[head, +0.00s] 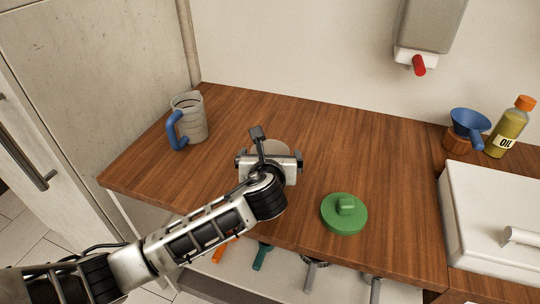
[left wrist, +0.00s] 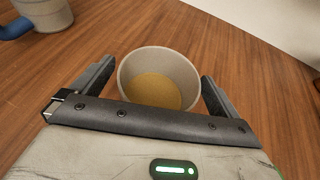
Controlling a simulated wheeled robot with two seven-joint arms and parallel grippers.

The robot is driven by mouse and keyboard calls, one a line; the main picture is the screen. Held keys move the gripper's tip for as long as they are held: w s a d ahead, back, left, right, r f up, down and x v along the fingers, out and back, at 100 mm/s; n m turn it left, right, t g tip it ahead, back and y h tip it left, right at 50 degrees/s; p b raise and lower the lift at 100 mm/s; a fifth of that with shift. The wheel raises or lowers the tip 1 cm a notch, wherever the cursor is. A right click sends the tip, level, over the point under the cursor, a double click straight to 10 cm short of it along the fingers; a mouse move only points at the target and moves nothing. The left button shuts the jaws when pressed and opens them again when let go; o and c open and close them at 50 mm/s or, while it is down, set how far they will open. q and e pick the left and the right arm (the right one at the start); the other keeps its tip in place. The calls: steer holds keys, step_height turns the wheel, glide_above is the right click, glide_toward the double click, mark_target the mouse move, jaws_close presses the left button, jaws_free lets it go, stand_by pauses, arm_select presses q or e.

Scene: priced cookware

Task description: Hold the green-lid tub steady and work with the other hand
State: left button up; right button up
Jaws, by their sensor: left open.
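The tub (left wrist: 160,66) is a pale, round, open container with a yellowish-brown content or floor inside. It stands upright on the wooden counter, and in the head view my left gripper (head: 269,160) hides most of it. The left gripper is open, with one finger on each side of the tub in the left wrist view; I cannot tell whether either finger touches it. The green lid (head: 344,213), round with a raised knob, lies on the counter to the right of the tub, near the front edge. My right gripper is not in view.
A measuring jug (head: 190,118) with a blue handle stands at the back left. A blue funnel (head: 469,123), an oil bottle (head: 509,130) and a white box (head: 493,215) are at the right. Utensils with coloured handles (head: 263,256) lie below the front edge. The counter behind the lid is clear.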

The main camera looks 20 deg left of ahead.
arm_select(q)
steer(key=shift+w+a+f, duration=0.1)
steer(key=shift+w, duration=0.2)
steer(key=c, duration=1.1)
